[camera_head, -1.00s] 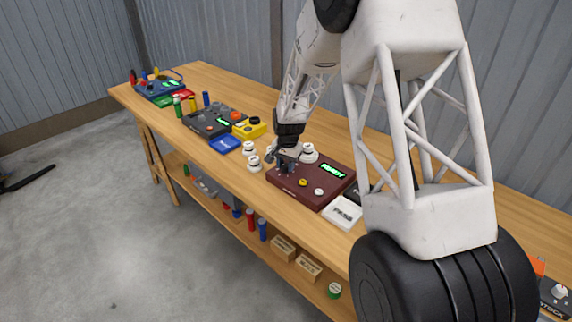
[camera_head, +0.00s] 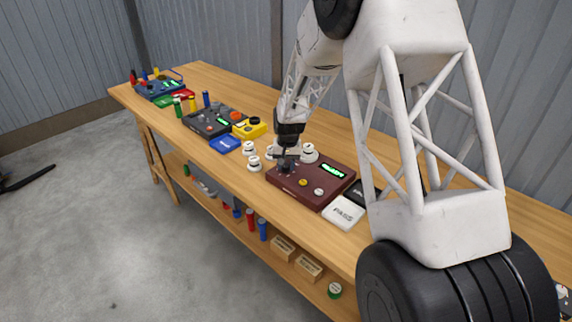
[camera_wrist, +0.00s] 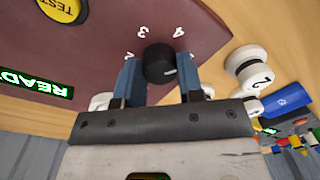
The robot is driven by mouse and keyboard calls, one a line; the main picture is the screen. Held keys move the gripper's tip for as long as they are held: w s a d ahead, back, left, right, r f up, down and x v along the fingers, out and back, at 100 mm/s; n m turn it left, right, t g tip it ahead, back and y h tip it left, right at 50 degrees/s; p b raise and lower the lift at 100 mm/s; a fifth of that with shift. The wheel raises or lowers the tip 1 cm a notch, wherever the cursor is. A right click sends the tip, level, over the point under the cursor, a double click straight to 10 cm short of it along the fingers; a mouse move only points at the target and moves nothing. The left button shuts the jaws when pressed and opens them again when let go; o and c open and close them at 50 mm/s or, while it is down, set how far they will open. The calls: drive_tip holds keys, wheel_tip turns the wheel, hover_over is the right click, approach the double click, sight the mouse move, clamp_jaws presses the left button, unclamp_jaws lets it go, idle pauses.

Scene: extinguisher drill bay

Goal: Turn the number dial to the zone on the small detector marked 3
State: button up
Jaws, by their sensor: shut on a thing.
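The number dial (camera_wrist: 159,66) is a round black knob with a short white mark, on a dark red panel box (camera_head: 312,183). Painted digits ring it; a 3 (camera_wrist: 143,31) is readable and others are partly hidden. The white mark points to the right in the wrist view, away from the 3. My gripper (camera_wrist: 159,60) is shut on the dial, one blue finger on each side. In the head view my gripper (camera_head: 285,163) is at the box's left end. Small white detectors (camera_head: 254,165) stand beside the box; one in the wrist view (camera_wrist: 248,66) reads 2.
The box has a green READY display (camera_head: 333,171), a yellow TEST button (camera_wrist: 63,8) and a white button (camera_head: 319,192). A white PASS block (camera_head: 343,212) is at its right. A blue block (camera_head: 225,144) and yellow device (camera_head: 249,128) lie farther left on the bench.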

drive_tip(key=n, duration=0.4)
drive_tip(key=shift+n, duration=0.3)
drive_tip(key=n, duration=0.4)
drive_tip(key=shift+n, duration=0.3)
drive_tip(key=n, duration=0.4)
drive_tip(key=shift+a+n+g, duration=0.1)
drive_tip(key=shift+n+g, duration=0.2)
drive_tip(key=n, duration=0.5)
drive_tip(key=shift+h, duration=0.3)
drive_tip(key=o, duration=0.9)
drive_tip(key=shift+w+r, duration=0.15)
drive_tip(key=shift+r, duration=3.75)
